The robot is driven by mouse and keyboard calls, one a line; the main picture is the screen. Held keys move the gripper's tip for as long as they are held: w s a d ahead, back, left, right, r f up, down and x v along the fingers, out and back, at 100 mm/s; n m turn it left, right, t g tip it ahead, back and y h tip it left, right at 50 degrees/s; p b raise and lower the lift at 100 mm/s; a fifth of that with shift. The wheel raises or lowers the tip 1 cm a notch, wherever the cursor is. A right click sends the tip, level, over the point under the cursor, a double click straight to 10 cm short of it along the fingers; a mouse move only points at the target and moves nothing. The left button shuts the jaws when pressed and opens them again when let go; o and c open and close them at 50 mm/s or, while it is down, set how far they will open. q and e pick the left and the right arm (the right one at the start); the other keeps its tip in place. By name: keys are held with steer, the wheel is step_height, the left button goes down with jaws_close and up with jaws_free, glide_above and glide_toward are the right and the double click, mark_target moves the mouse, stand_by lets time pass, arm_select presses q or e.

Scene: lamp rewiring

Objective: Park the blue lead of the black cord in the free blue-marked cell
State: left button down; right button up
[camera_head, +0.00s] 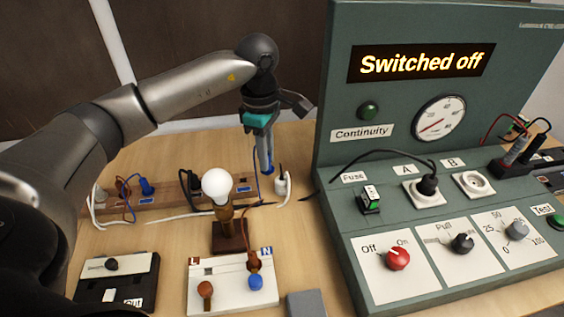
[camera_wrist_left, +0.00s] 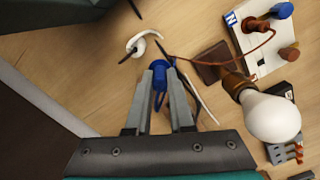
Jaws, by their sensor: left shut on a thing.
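My left gripper (camera_head: 266,168) is shut on the blue lead (camera_wrist_left: 158,70), whose blue end shows between the fingertips in the wrist view. In the head view the gripper points down, just right of the wooden rack's right end. The rack (camera_head: 165,201) carries small blue and brown marks. A blue plug (camera_head: 146,186) and a brown lead (camera_head: 125,187) stand in its left part, and a black piece (camera_head: 189,182) stands near its middle. I cannot tell which blue-marked cell is empty. My right gripper is not in view.
A lamp with a white bulb (camera_head: 217,186) stands in front of the rack. A white plug (camera_head: 282,184) is right of the gripper. A white terminal block (camera_head: 222,294), a black box (camera_head: 90,293) and a grey block (camera_head: 306,305) lie nearer. A green test console (camera_head: 330,170) rises at right.

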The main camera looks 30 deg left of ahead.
arm_select(q)
steer(key=shift+w+a+f+n+b, duration=0.15)
steer(key=shift+a+f+n+b, duration=0.4)
steer(key=shift+a+f+n, duration=0.7)
steer(key=shift+w+a+f+n+b, duration=0.2)
steer(key=shift+a+f+n+b, duration=0.5)
steer(key=shift+a+n, duration=0.95)
steer(key=shift+w+a+f+n+b, duration=0.15)
steer(key=shift+a+f+n+b, duration=0.2)
steer(key=shift+a+f+n, duration=1.1)
steer(key=shift+d+f+b, duration=0.2)
steer(key=shift+f+b, duration=0.15)
steer(key=shift+f, duration=0.15)
steer(key=shift+f, duration=0.55)
steer(key=c, duration=0.7)
jaws_free()
step_height(320, 180, up, 15)
steer(key=shift+r+p, duration=0.15)
steer(key=shift+p, duration=0.6)
